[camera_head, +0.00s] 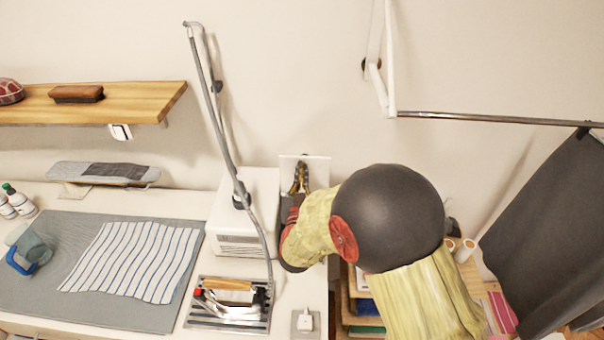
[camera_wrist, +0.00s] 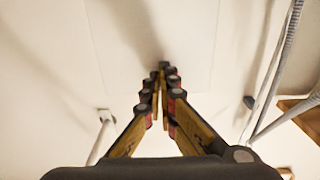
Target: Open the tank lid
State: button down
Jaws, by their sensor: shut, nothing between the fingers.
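A white boxy unit (camera_head: 246,208), which looks like the steam iron's tank, stands on the table just left of my arm. Its right side is partly hidden behind my arm, and I cannot make out a separate lid on its top. My gripper (camera_head: 302,168) points up toward the wall at the unit's right. Behind its fingers is a pale upright rectangular panel (camera_head: 320,172); I cannot tell whether this is the lid or a wall plate. In the wrist view my gripper's fingers (camera_wrist: 163,70) are together and empty, in front of a pale surface.
A grey hose on a stand (camera_head: 222,125) rises beside the white unit. An iron (camera_head: 230,297) rests on a metal plate in front. A striped cloth (camera_head: 135,260) lies on a grey mat at left. A wooden shelf (camera_head: 140,98) and a clothes rail (camera_head: 480,119) flank the wall.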

jog(key=shift+w+r+g+p, duration=0.15)
jog(key=shift+w+g+p, duration=0.2)
jog(key=shift+w, duration=0.55)
jog(key=shift+w+r+g+p, duration=0.2)
jog(key=shift+w+g, duration=0.25)
jog(key=shift+w, duration=0.45)
jog(key=shift+d, duration=0.1)
